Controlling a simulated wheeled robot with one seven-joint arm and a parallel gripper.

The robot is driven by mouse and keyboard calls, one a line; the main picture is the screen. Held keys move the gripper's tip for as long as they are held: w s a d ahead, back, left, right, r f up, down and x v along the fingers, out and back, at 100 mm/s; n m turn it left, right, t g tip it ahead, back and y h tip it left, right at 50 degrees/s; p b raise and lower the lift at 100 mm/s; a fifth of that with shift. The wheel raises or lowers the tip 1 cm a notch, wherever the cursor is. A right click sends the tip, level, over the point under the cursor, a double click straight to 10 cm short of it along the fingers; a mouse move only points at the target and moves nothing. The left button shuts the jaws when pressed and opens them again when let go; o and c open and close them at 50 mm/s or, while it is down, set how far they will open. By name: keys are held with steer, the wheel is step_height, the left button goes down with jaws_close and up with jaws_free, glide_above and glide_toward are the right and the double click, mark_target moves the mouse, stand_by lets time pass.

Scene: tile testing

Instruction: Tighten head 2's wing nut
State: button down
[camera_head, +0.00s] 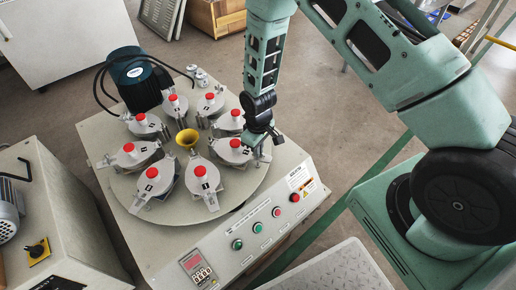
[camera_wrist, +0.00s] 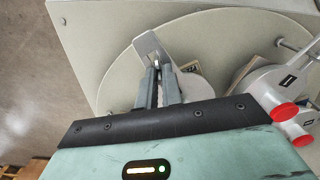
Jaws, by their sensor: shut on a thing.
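My gripper (camera_head: 265,139) points down at the right-hand side of the round table, at the outer end of a red-knobbed head (camera_head: 232,152). This looks like head 2, but its label is too small to read surely. In the wrist view my gripper (camera_wrist: 159,70) has its two fingers close together around the small pale wing nut (camera_wrist: 156,64), which is mostly hidden between them. The grey slotted end plate of the head (camera_wrist: 147,45) shows just beyond the fingertips. The rest of that head is largely hidden behind my gripper.
A dark motor (camera_head: 134,78) stands behind, and a button panel (camera_head: 258,228) in front.

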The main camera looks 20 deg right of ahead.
steer(key=shift+m, duration=0.3)
steer(key=m+p, duration=0.2)
steer(key=shift+r+m, duration=0.15)
steer(key=shift+m, duration=0.25)
steer(key=m+p, duration=0.2)
steer(key=m, duration=0.2)
steer(key=m+p, duration=0.1)
steer(key=m, duration=0.3)
steer(key=shift+m+p, duration=0.8)
steer(key=shift+m, duration=0.9)
steer(key=c, duration=1.6)
jaws_free()
steer(key=shift+o, duration=0.2)
